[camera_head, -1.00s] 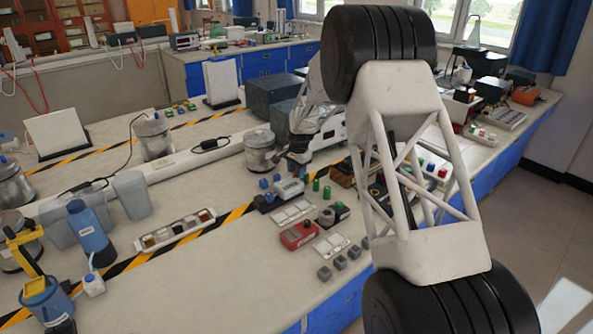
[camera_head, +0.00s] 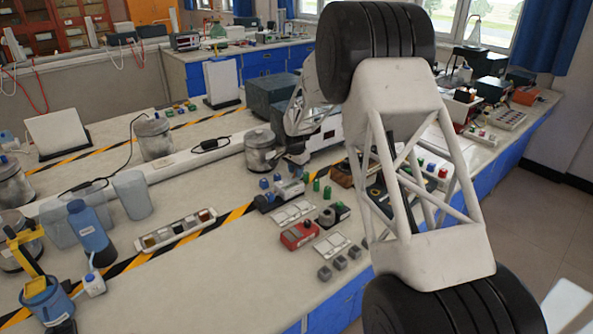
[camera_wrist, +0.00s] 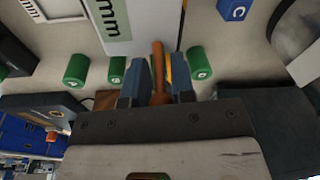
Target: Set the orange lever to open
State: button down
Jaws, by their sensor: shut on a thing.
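The orange lever (camera_wrist: 158,62) shows in the wrist view as an upright orange-brown handle between the two blue-grey fingers of my gripper (camera_wrist: 158,88). My gripper is shut on it. The lever's base and pivot are hidden behind the gripper, so I cannot tell its angle. In the head view my gripper (camera_head: 298,160) is at the far middle of the bench, close to a grey device and green cylinders, and the lever itself cannot be made out there.
Green cylinders (camera_wrist: 200,62) stand on both sides of the fingers. A blue block marked C (camera_wrist: 233,10) lies beyond. A metal can (camera_head: 260,152) stands just left of the gripper. A red box (camera_head: 299,235) and white plates lie nearer.

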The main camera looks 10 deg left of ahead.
jog(key=shift+s+a+r+t+h, duration=0.1)
jog(key=shift+s+a+t+h, duration=0.15)
jog(key=shift+t+h, duration=0.4)
jog(key=shift+s+a+t+h, duration=0.2)
jog(key=shift+t+h, duration=0.35)
jog(key=shift+t, duration=0.05)
jog(key=shift+s+a+r+t+h, duration=0.1)
jog(key=shift+s+a+t+h, duration=0.15)
jog(key=shift+t+h, duration=0.4)
jog(key=shift+a, duration=0.1)
jog(key=c, duration=1.1)
grip_release()
jog(key=shift+f, duration=0.1)
jog(key=shift+s, duration=0.1)
jog(key=shift+v, duration=3.9)
jog(key=shift+c, duration=0.3)
